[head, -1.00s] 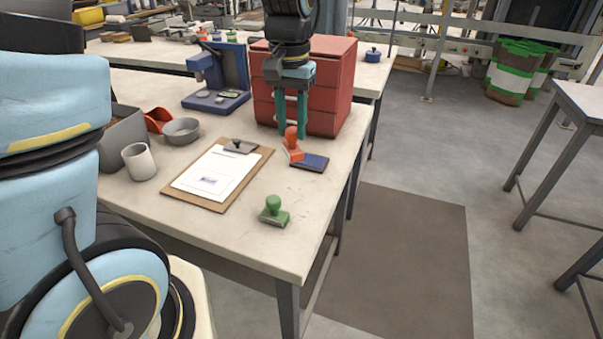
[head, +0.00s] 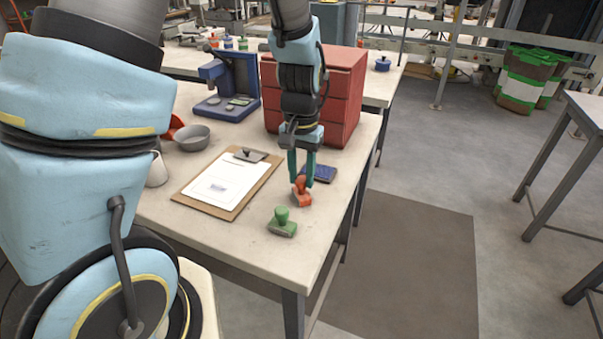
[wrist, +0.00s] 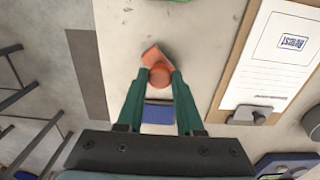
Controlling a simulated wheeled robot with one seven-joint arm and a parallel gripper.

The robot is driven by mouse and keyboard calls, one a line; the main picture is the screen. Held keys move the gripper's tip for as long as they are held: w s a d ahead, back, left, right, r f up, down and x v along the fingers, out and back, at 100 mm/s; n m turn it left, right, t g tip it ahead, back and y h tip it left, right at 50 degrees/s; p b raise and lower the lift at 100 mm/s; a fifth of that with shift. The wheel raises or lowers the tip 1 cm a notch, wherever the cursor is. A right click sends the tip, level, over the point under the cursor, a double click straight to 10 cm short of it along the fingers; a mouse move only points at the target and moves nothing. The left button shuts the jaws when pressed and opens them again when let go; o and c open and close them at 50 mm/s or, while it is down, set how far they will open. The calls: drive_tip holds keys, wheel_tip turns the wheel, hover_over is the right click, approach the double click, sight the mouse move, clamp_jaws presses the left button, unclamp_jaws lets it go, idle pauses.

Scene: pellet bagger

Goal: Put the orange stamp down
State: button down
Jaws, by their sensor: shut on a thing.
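The orange stamp (head: 301,193) is between the fingertips of my gripper (head: 301,180), which is shut on its knob. In the head view the stamp is at or just above the table, in front of the blue ink pad (head: 319,174); I cannot tell if its base touches the top. The wrist view shows the stamp (wrist: 158,66) held between the teal fingers (wrist: 160,80), with the ink pad (wrist: 159,112) behind it, apart from it. The stamp's base sits turned at an angle in that view.
A green stamp (head: 282,222) stands close by, nearer the table's front. A clipboard (head: 227,183) with a stamped sheet lies to the left. A red drawer cabinet (head: 342,97) stands behind. Bare tabletop (head: 300,255) is free at the front right corner.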

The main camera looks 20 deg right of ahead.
sight(301, 179)
drive_tip(key=shift+f, duration=0.15)
drive_tip(key=c, duration=0.5)
unclamp_jaws()
drive_tip(key=shift+c, duration=0.2)
wheel_tip(301, 179, up, 12)
drive_tip(key=b, duration=0.1)
drive_tip(key=a+f+n, duration=0.2)
drive_tip(key=a+n, duration=0.1)
drive_tip(key=a, duration=0.9)
drive_tip(key=w+a+f+n+t, duration=0.1)
drive_tip(key=a+n, duration=0.3)
drive_tip(key=a, duration=0.9)
drive_tip(key=shift+a+f+t, duration=0.15)
drive_tip(key=shift+f+t, duration=0.15)
drive_tip(key=shift+f, duration=0.6)
drive_tip(key=shift+w, duration=0.15)
